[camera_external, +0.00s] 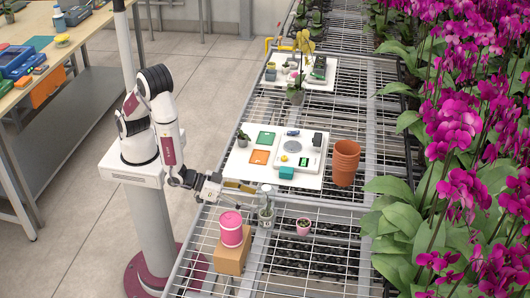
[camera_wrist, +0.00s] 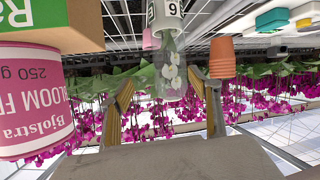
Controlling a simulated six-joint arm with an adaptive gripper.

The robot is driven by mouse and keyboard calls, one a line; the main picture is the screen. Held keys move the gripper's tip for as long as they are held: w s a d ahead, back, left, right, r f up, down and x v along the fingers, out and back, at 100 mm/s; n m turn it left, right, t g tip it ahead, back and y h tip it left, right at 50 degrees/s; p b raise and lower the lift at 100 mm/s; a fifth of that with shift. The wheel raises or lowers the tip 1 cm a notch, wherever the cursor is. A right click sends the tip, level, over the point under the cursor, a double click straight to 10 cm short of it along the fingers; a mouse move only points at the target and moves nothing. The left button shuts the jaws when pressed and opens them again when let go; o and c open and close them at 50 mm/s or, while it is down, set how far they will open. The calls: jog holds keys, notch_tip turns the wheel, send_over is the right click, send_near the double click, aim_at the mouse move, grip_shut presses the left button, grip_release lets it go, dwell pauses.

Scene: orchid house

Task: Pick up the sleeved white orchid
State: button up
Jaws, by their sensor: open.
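The sleeved white orchid (camera_external: 266,203) stands upright on the wire bench, in a clear sleeve and a pale pot with a dark label. In the wrist view, which looks upside down, its white blooms in the sleeve (camera_wrist: 172,72) show between and beyond my fingertips, with the numbered pot (camera_wrist: 165,14) at the top edge. My gripper (camera_external: 246,189) is open and empty, reaching in from the left beside the sleeve's upper part. Its two tan-padded fingers (camera_wrist: 160,90) are spread to either side of the sleeve in the wrist view. Contact cannot be told.
A pink tub (camera_external: 231,229) on a cardboard box (camera_external: 229,261) stands close in front of my gripper. A small pink pot (camera_external: 303,227) is right of the orchid. Stacked terracotta pots (camera_external: 345,163) and a white board with tools (camera_external: 234,168) lie behind. Magenta orchids (camera_external: 455,130) line the right.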

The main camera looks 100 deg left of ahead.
aim_at(266, 194)
jog(key=shift+s+a+t+y, duration=0.3)
jog(key=shift+s+t+y, duration=0.2)
jog(key=shift+t, duration=0.5)
jog(key=shift+s+a+t+y, duration=0.3)
jog(key=shift+s+t+y, duration=0.2)
jog(key=shift+t, duration=0.5)
jog(key=shift+w, duration=0.1)
jog(key=shift+x, duration=1.25)
jog(key=shift+w, duration=0.15)
jog(key=shift+r+x, duration=0.2)
jog(key=shift+x, duration=2.3)
jog(key=shift+d, duration=0.1)
